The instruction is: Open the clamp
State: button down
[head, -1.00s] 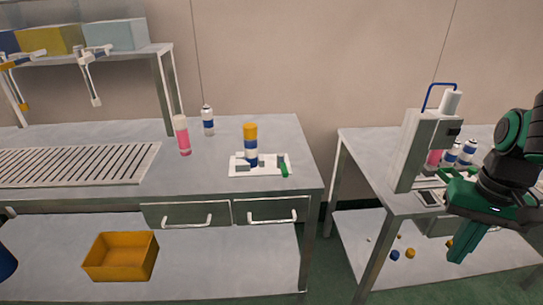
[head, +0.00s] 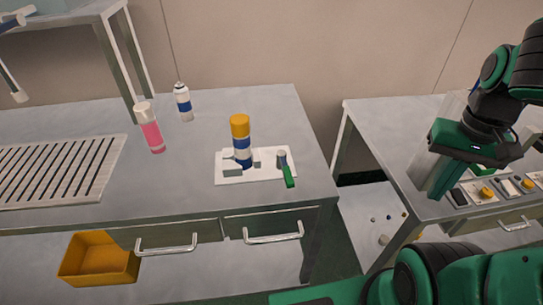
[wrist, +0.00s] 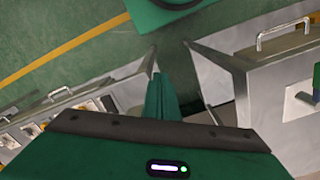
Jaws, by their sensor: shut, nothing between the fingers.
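The clamp (head: 262,176) is a white plate with grey jaw blocks on the left workbench, near its right end. Its green handle (head: 290,180) is at the plate's right side and points toward the bench front. A blue-and-white can with a yellow cap (head: 240,124) stands upright between the jaw blocks. My gripper (head: 434,196) is shut and empty, pointing down over the right table, well to the right of the clamp. In the wrist view its fingers (wrist: 162,98) are together, and part of the green handle (wrist: 317,80) shows at the right edge.
A pink bottle (head: 150,130) and a white-and-blue spray can (head: 184,103) stand left of the clamp. A gap separates the left bench (head: 200,190) from the right table (head: 375,118). Drawer handles (head: 273,237) stick out in front. An orange bin (head: 98,260) sits below.

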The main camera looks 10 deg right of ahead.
jog(key=w+a+r+n+h, duration=0.1)
jog(key=w+a+r+n, duration=0.2)
jog(key=w+a+n, duration=0.35)
jog(key=w+a+r+n+h, duration=0.1)
jog(key=w+a+r+n, duration=0.2)
jog(key=w+a+n, duration=0.35)
jog(key=s+a+r+n+h, duration=0.1)
jog(key=a+n, duration=1)
jog(key=a, duration=1.4)
jog(key=shift+a+r+n, duration=0.3)
jog(key=shift+a+r, duration=0.05)
jog(key=shift+r, duration=0.35)
jog(key=shift+d+f, duration=0.1)
